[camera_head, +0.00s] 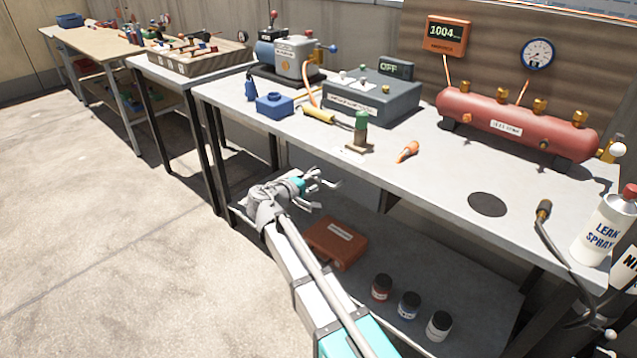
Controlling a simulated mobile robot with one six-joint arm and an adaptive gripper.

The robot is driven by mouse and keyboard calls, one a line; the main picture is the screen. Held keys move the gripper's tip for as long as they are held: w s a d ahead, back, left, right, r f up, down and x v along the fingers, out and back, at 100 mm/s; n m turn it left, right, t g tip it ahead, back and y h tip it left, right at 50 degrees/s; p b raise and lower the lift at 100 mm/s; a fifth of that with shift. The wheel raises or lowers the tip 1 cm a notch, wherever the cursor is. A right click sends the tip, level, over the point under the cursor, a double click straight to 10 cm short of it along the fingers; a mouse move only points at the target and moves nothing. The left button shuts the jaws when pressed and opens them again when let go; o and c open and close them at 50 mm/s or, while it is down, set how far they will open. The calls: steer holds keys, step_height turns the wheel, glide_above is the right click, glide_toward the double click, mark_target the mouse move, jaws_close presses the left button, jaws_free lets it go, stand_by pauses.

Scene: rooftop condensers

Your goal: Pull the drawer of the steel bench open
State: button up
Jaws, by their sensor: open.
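A grey-topped bench (420,185) with dark legs and a lower shelf fills the middle and right. I cannot make out a drawer or a drawer handle on it; part of the space under its top is behind my arm or in shadow. My gripper (322,188) is open, with nothing seen between its fingers. It appears in front of the bench's front edge, around the level of the space between top and shelf. I cannot tell whether it touches the bench.
On the lower shelf are an orange-brown case (336,243) and several small jars (409,305). The top carries a red manifold cylinder (515,128), a grey control box (372,98), a leak spray can (603,228) and a hanging hose (560,245). The floor (100,240) at left is clear.

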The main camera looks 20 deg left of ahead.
steer(key=shift+x, duration=1.1)
jaws_close()
